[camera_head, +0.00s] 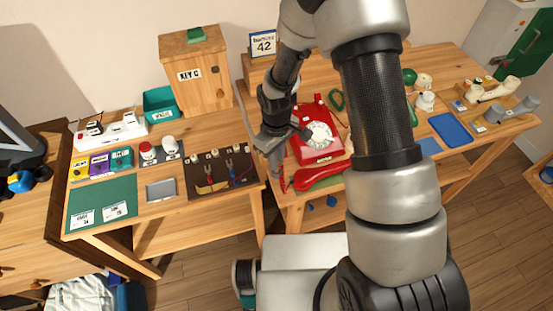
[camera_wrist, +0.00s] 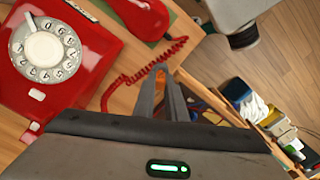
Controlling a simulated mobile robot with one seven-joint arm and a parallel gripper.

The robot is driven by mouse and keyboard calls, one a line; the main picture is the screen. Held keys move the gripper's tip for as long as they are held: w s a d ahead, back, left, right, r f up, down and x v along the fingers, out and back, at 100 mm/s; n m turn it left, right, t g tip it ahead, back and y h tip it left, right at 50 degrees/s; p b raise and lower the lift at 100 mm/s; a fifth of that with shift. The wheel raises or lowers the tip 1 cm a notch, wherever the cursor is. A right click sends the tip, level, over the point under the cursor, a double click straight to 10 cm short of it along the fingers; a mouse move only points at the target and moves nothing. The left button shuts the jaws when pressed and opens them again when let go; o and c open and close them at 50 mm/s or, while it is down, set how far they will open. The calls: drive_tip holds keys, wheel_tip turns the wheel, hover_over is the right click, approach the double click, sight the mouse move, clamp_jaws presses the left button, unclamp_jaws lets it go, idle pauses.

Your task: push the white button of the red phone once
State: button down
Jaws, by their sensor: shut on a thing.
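The red phone (camera_head: 309,151) stands on the wooden table right of my gripper in the head view. It also fills the upper left of the wrist view (camera_wrist: 88,62), with its white dial (camera_wrist: 45,48). A small white button-like square (camera_wrist: 37,95) sits on its red face beside the dial. The red handset (camera_head: 320,177) lies off the phone, in front of it; it also shows in the wrist view (camera_wrist: 143,17). My gripper (camera_wrist: 162,75) points down beside the phone, apart from the button. Its fingers are close together where the red coiled cord (camera_wrist: 125,80) crosses their tips. The exact grip is hard to see.
A dark mat (camera_head: 222,178) with tools lies left of my gripper, across a gap between tables. A wooden key box (camera_head: 195,65) stands at the back. A blue tray (camera_head: 450,130) and other phones are at the right, past my arm.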

drive_tip(key=c, duration=1.7)
unclamp_jaws()
drive_tip(key=shift+r, duration=0.1)
wheel_tip(320, 180, up, 17)
drive_tip(key=shift+r+p, duration=0.15)
drive_tip(key=shift+p, duration=0.15)
drive_tip(key=s+d+r+m+t+p, duration=0.1)
drive_tip(key=s+d+r+m, duration=0.2)
drive_tip(key=r, duration=0.4)
drive_tip(key=s+d+r+m+t, duration=0.1)
drive_tip(key=s+d+r+t, duration=0.15)
drive_tip(key=d+r, duration=0.4)
drive_tip(key=s+d+r+m, duration=0.1)
drive_tip(key=s+r, duration=0.2)
drive_tip(key=s+d+r+m+t, duration=0.1)
drive_tip(key=s+r+m, duration=0.1)
drive_tip(key=s, duration=0.2)
drive_tip(key=s+d+r+m+t+p, duration=0.1)
drive_tip(key=s+r+m, duration=0.1)
drive_tip(key=s+r, duration=0.1)
drive_tip(key=shift+s+r, duration=0.35)
drive_tip(key=shift+s, duration=0.2)
